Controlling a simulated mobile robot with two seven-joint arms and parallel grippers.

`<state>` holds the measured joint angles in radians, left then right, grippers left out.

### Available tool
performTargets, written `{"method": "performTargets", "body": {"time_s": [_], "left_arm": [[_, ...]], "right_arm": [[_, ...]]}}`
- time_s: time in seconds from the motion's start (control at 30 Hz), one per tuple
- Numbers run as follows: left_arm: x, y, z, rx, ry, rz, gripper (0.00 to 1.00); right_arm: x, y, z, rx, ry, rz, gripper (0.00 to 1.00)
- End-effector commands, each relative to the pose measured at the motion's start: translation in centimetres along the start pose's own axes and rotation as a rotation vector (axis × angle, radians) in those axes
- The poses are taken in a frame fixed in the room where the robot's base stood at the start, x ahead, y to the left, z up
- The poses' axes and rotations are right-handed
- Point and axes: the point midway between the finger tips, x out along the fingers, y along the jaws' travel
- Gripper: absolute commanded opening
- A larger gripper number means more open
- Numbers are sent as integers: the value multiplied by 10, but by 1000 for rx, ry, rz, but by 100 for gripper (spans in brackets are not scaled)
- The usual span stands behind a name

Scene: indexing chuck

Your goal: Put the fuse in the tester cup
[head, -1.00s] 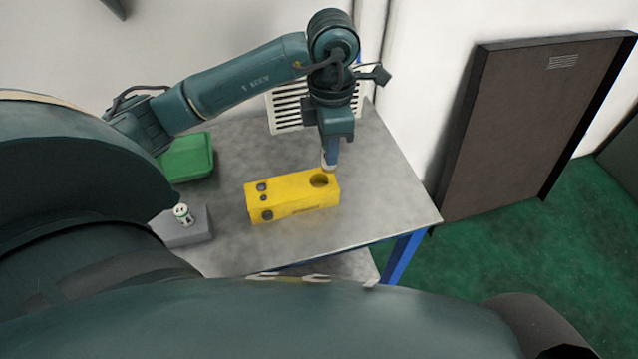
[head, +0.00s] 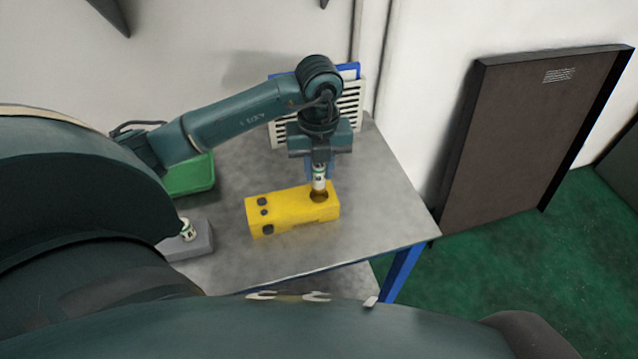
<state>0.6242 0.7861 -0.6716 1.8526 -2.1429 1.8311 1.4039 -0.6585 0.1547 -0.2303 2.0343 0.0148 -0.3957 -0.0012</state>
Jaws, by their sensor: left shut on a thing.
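The yellow tester (head: 285,213) lies on the table, with small dark round features at its left end and the round tester cup (head: 319,196) in its top near the right end. My left gripper (head: 319,172) points down over the cup, shut on a white and green fuse (head: 319,182). The fuse is upright, with its lower end at the cup opening; I cannot tell how far it is inside. A similar small white and green piece (head: 188,230) stands on a grey block at the left. My right gripper is not in view.
The grey table (head: 375,215) is clear right of the tester. A green bin (head: 190,176) stands at the back left, beside the grey block (head: 190,245). A white slotted rack (head: 350,108) stands at the back. A dark panel (head: 535,140) leans on the wall.

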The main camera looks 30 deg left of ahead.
Motion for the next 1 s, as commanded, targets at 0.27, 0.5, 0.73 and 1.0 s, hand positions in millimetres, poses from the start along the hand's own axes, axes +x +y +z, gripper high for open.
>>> {"method": "performTargets", "body": {"time_s": [0.27, 0.5, 0.73, 1.0], "left_arm": [[26, 0, -1, 3, 3, 1, 2], [49, 0, 0, 3, -1, -1, 2], [51, -1, 0, 3, -1, -2, 2], [52, 0, 0, 3, -1, -1, 41]], "right_arm": [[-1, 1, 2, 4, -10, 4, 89], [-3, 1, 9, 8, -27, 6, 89], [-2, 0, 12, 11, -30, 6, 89], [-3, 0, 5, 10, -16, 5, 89]]}}
